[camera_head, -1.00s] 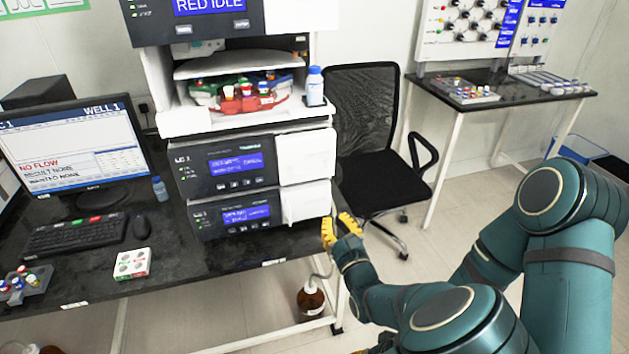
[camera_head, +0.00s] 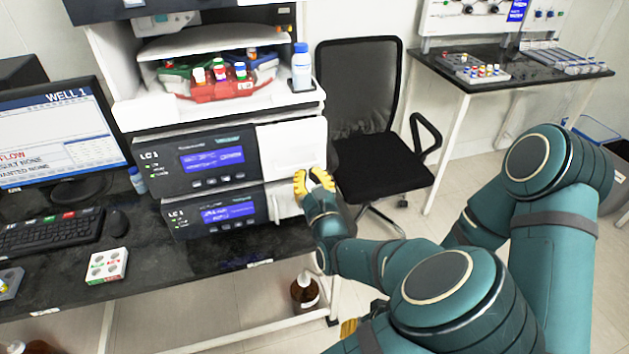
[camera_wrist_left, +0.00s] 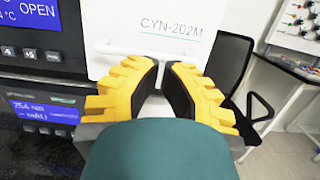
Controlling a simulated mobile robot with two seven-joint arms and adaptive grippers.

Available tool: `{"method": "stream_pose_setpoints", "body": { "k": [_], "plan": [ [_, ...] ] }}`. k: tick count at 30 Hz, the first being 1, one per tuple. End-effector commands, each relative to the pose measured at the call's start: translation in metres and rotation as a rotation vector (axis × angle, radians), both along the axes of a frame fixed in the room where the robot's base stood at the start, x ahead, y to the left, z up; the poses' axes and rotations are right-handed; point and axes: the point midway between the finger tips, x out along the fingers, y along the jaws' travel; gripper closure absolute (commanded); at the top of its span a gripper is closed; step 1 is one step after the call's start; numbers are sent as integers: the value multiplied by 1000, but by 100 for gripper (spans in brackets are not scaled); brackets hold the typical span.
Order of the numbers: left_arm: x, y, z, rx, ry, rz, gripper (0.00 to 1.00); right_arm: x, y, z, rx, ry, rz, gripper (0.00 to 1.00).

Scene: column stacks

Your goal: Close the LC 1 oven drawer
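Two stacked dark modules with LC labels stand on the bench; which label belongs to which is hard to read. The upper one (camera_head: 200,160) has a white drawer front (camera_head: 291,145) at its right. The lower module (camera_head: 215,217) also has a white front (camera_head: 284,200). My left gripper (camera_head: 314,180) is at the fronts' right side, yellow fingers apart and empty (camera_wrist_left: 164,85); contact is unclear. Of my right gripper only a yellow tip (camera_head: 348,328) shows.
Above is an open module with a vial tray (camera_head: 225,88) and a bottle (camera_head: 302,68). A black chair (camera_head: 375,165) stands close to the right of the bench. A brown bottle (camera_head: 305,292) sits below the bench. A monitor (camera_head: 60,140) and keyboard (camera_head: 50,230) are left.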

Motion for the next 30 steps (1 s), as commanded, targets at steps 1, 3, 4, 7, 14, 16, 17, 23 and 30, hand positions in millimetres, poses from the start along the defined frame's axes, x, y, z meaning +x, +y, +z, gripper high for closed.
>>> {"method": "stream_pose_setpoints", "body": {
  "k": [1,3,4,7,14,16,17,23,30],
  "plan": [
    [0,1,0,0,0,0,100,0,0,-1,0,-1,0,53],
    [0,2,1,0,0,-1,100,0,0,-1,0,-1,0,53],
    [0,3,1,0,0,-1,100,0,0,-2,0,-1,0,53],
    [0,3,2,0,0,-2,100,1,0,-2,0,-1,0,53],
    [0,3,2,0,0,-1,100,1,0,-1,0,-1,0,53],
    [3,4,2,0,1,0,100,0,0,1,0,-1,0,53],
    [5,5,2,0,1,0,100,0,0,2,0,-1,0,53],
    [23,11,3,0,0,1,100,-1,0,13,0,1,-1,53],
    [27,12,2,0,-1,-1,100,-1,0,13,0,2,0,53]
  ]
}}
